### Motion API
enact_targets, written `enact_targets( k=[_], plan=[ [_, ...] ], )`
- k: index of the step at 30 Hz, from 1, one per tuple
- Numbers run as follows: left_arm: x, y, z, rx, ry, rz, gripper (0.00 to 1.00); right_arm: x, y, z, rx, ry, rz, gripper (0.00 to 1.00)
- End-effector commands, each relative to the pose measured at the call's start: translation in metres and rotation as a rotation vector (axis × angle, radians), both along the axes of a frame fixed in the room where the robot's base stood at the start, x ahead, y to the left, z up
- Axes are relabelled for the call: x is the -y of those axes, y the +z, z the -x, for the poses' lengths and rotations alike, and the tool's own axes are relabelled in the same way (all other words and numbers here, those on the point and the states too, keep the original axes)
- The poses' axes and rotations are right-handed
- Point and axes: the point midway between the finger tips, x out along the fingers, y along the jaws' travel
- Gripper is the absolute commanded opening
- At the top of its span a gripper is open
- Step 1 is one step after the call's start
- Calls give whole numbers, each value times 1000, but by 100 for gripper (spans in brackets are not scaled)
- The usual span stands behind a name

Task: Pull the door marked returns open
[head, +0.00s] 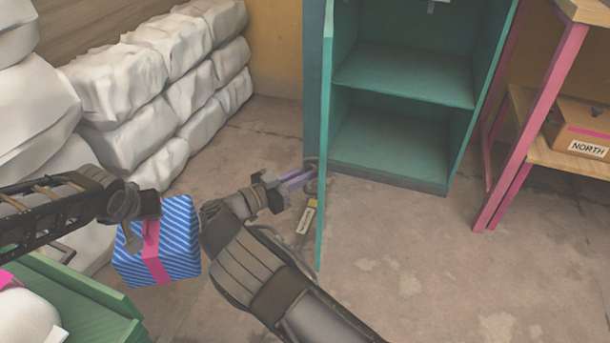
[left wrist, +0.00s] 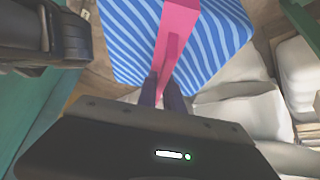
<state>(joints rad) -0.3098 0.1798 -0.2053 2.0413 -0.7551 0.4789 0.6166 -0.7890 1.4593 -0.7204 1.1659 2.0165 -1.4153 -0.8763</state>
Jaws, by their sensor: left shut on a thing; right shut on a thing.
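A teal cabinet (head: 405,75) stands at the back with its door (head: 324,150) swung wide open towards me, seen nearly edge-on. A small tag (head: 306,219) hangs by the door's left side; its lettering is too small to read. My right gripper (head: 306,178) is shut on the door's handle (head: 312,163), which is mostly hidden by the fingers. My left gripper (head: 150,222) is shut on a blue striped parcel (head: 182,240) with a pink band, held at the left. The parcel also shows in the left wrist view (left wrist: 115,35), with the fingers (left wrist: 163,90) at its pink band.
The cabinet's shelves look empty. White sacks (head: 135,90) are stacked along the left wall. A green crate (head: 85,305) is at lower left. A pink-framed shelf (head: 530,130) at right holds a box marked NORTH (head: 578,128). The floor before the cabinet is clear.

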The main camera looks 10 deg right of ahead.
Motion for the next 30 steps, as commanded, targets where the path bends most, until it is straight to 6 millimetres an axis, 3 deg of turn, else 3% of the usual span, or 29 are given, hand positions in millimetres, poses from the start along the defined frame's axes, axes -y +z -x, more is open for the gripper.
enact_targets(
  k=[4, 5, 13, 30],
  plan=[
    [0, 3, -1, 6, -1, 2, 0, 4, 7, -6, 9, 9, 5, 0],
    [0, 3, -1, 6, -1, 2, 0, 4, 7, -6, 9, 9, 5, 12],
    [0, 3, -1, 6, -1, 2, 0, 3, 7, -4, 9, 6, 7, 33],
    [0, 3, -1, 6, -1, 2, 0, 2, 5, -2, 6, 3, 7, 33]
  ],
)
